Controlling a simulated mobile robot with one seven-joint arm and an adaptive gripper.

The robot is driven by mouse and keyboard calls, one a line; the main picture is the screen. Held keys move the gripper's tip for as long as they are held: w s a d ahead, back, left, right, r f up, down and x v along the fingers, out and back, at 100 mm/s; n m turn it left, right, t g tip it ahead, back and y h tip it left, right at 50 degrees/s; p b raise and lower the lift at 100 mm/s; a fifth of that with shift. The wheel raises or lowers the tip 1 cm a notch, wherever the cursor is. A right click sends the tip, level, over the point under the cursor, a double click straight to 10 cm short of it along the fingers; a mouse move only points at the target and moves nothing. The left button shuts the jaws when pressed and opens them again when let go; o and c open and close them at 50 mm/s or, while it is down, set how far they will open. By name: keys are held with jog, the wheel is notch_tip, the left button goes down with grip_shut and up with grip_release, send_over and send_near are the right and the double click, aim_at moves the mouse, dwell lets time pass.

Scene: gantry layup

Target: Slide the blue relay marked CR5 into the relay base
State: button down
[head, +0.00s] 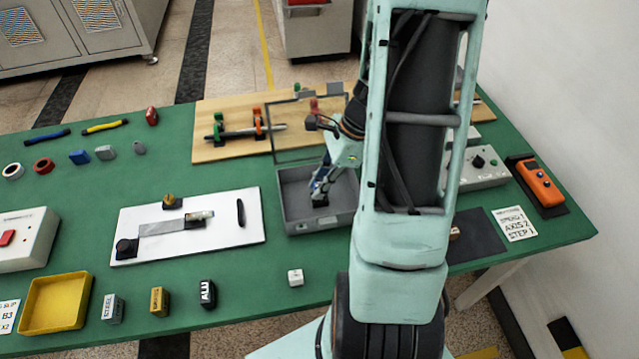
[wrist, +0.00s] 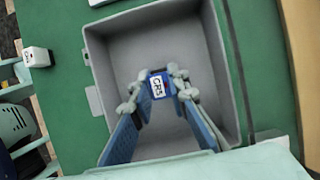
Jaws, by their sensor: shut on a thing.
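The blue relay (wrist: 157,84) has a white label reading CR5 and sits between the fingertips of my gripper (wrist: 160,92) in the wrist view. The gripper is shut on it. In the head view my gripper (head: 321,186) reaches down inside a grey open box (head: 288,222), and the box also fills the middle of the wrist view (wrist: 232,70). A small dark part (head: 320,200) shows at the box floor below the fingers. I cannot tell whether it is the relay base. Whether the relay touches a base is hidden.
A white board (head: 225,232) with parts lies to the left, a small white cube (head: 295,277) in front. A wooden board (head: 215,150) lies behind. An orange meter (head: 540,183) is far right. Green table is clear between.

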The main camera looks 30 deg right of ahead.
jog(key=shift+f+b, duration=0.8)
jog(key=shift+f, duration=0.15)
jog(key=c, duration=1.8)
grip_release()
jog(key=shift+o, duration=0.2)
jog(key=shift+r, duration=0.1)
jog(key=v, duration=1.2)
